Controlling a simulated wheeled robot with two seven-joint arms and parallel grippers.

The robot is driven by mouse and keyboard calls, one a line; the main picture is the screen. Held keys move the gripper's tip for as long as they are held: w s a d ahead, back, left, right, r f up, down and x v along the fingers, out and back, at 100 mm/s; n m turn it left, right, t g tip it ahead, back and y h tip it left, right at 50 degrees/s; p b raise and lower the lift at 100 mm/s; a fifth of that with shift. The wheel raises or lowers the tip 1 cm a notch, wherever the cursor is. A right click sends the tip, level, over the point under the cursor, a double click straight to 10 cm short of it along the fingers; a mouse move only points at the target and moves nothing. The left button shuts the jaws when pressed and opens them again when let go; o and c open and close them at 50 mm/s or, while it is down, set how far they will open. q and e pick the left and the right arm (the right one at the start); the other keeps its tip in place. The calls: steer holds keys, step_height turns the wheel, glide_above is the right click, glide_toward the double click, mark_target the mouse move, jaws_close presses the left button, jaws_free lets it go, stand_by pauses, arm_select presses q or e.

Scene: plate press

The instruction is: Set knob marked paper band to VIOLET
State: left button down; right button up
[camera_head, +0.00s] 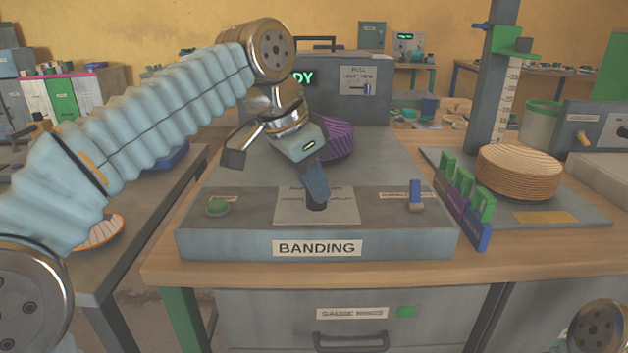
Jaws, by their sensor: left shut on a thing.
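The banding machine's grey front panel carries a sign reading BANDING (317,248). In its middle a pale label plate (287,212) surrounds a dark knob (317,206). My left gripper (316,196) reaches down from above and is shut on this knob. The fingers and wrist hide most of the knob and part of the plate, and the plate's lettering is too small to read, so I cannot tell the knob's setting. My right gripper is out of view.
A green button (217,206) sits left on the panel and a blue-topped switch (415,194) right. A purple ribbed roll (339,139) lies behind my gripper. A stack of tan round plates (519,172) stands right, beside green and purple upright pieces (466,192).

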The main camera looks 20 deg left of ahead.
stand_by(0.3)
arm_select(q)
steer(key=c, duration=1.1)
jaws_free()
steer(key=shift+c, duration=0.2)
steer(key=v, duration=1.2)
